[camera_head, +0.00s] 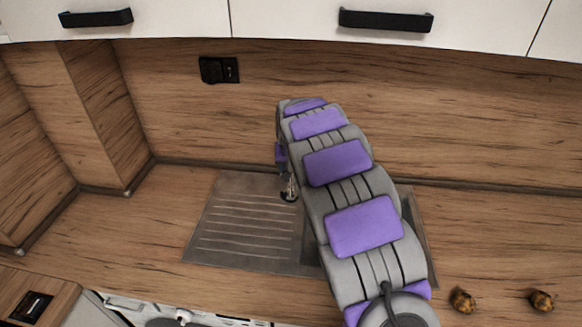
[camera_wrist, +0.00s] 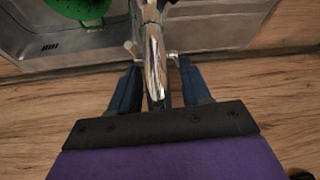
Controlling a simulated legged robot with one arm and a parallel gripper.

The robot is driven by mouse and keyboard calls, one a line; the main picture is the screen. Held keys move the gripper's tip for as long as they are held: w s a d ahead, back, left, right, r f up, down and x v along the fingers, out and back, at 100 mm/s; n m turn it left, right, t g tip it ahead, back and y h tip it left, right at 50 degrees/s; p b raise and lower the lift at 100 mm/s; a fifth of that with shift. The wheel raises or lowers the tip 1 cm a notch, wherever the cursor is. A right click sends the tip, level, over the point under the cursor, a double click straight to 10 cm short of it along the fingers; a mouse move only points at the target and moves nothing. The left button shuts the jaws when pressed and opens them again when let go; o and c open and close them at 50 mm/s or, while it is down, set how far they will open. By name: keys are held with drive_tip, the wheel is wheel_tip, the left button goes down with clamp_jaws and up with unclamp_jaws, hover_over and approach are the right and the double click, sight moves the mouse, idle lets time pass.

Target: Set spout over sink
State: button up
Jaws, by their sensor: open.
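The chrome tap spout (camera_wrist: 155,65) runs down the middle of the wrist view, between the two blue fingers of my gripper (camera_wrist: 159,72). The fingers are open, with a gap on each side of the spout. In the head view, a small part of the tap (camera_head: 290,188) shows at the left edge of my arm. The metal sink (camera_wrist: 225,25) fills the top of the wrist view. In the head view, my arm covers most of its basin, and the ribbed drainboard (camera_head: 245,222) shows on the left. My gripper is hidden there behind my arm.
A green object (camera_wrist: 85,10) sits at the sink's top left in the wrist view. The wooden splashback (camera_head: 190,120) stands behind, with a black socket (camera_head: 219,69). White cabinets (camera_head: 285,18) hang above. Two small brown items (camera_head: 463,300) (camera_head: 541,300) lie at the lower right.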

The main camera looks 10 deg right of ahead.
drive_tip(key=shift+c, duration=0.3)
clamp_jaws()
idle(0.3)
